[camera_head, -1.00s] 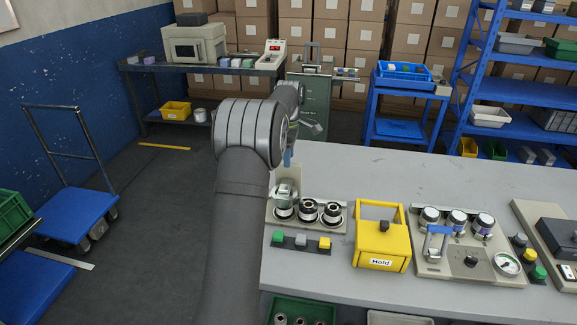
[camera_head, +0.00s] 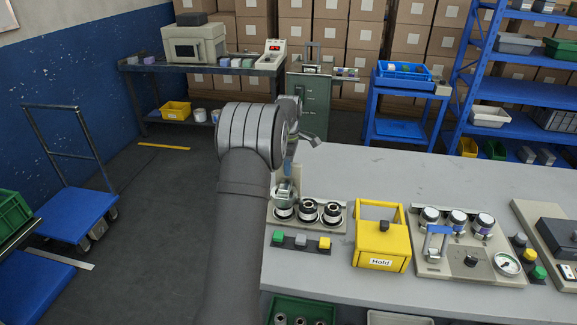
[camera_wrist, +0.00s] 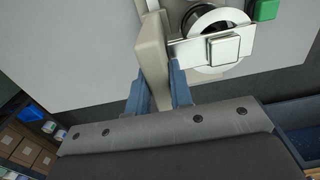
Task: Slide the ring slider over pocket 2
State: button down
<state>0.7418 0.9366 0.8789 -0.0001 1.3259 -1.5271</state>
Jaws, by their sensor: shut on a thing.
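The station with three round, dark-centred metal pockets stands at the near left of the bench. Its middle pocket (camera_head: 308,211) and right pocket (camera_head: 332,212) show uncovered; no pocket numbers are readable. My gripper (camera_wrist: 158,88) has its blue fingers shut on a beige upright piece (camera_wrist: 152,45), which seems to be the ring slider's handle. Beside it, a metal plate with a square block (camera_wrist: 222,47) lies across part of a pale ring (camera_wrist: 208,20). In the head view, my gripper is at the leftmost pocket (camera_head: 283,213), whose upper side is partly hidden.
Green, grey and yellow buttons (camera_head: 301,240) sit in front of the station. A yellow box labelled Hold (camera_head: 381,240) stands to its right, then a panel with a gauge (camera_head: 507,264). The bench behind is clear.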

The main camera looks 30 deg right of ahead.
jog(key=s+d, duration=0.5)
jog(key=shift+s+d, duration=0.3)
jog(key=shift+d, duration=0.05)
jog(key=c, duration=1.3)
grip_release()
jog(key=shift+r, duration=0.1)
notch_tip(320, 180, up, 17)
jog(key=shift+r, duration=0.15)
